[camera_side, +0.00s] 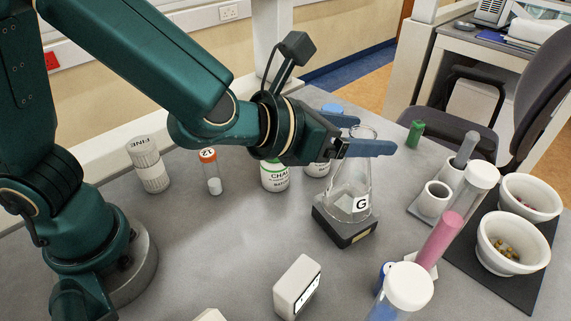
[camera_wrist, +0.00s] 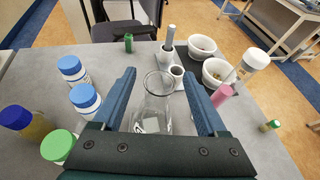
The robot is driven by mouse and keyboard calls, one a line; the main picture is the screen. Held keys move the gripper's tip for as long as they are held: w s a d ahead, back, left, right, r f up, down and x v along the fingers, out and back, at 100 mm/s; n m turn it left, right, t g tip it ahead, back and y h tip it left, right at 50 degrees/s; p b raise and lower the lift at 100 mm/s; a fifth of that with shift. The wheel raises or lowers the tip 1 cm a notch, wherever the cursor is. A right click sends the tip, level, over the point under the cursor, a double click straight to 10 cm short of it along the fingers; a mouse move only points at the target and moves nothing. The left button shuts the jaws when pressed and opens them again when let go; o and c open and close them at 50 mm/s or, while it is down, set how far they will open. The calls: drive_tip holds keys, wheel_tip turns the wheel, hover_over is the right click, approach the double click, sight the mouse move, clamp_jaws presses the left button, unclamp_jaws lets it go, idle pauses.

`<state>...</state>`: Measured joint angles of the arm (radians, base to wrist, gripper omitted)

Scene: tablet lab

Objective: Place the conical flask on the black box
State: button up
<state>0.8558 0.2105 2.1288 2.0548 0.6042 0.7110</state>
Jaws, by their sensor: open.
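The clear glass conical flask (camera_side: 349,188), with a white label marked G, stands upright on the black box (camera_side: 345,228) in the side view. My gripper (camera_side: 380,144) is open at the height of the flask's neck, its blue fingers on either side of it. In the wrist view the flask (camera_wrist: 153,106) stands between the two spread fingers of my gripper (camera_wrist: 163,92), with gaps at both sides. The black box is hidden there behind the gripper body.
A white device (camera_side: 297,287) lies in front. Bottles, including a green-capped one (camera_wrist: 59,146), stand left of the gripper in the wrist view.

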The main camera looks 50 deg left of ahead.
drive_tip(key=v, duration=0.8)
drive_tip(key=s+a+f+n+g+y, duration=0.2)
drive_tip(key=a+n+y, duration=0.1)
drive_tip(key=a+n, duration=0.55)
drive_tip(key=s+a+f+n+g+y, duration=0.15)
drive_tip(key=a+n+y, duration=0.35)
drive_tip(key=n, duration=0.6)
drive_tip(key=s+n+g+h, duration=0.4)
drive_tip(key=s+n, duration=0.3)
drive_tip(key=n, duration=1.2)
drive_tip(key=shift+f, duration=0.25)
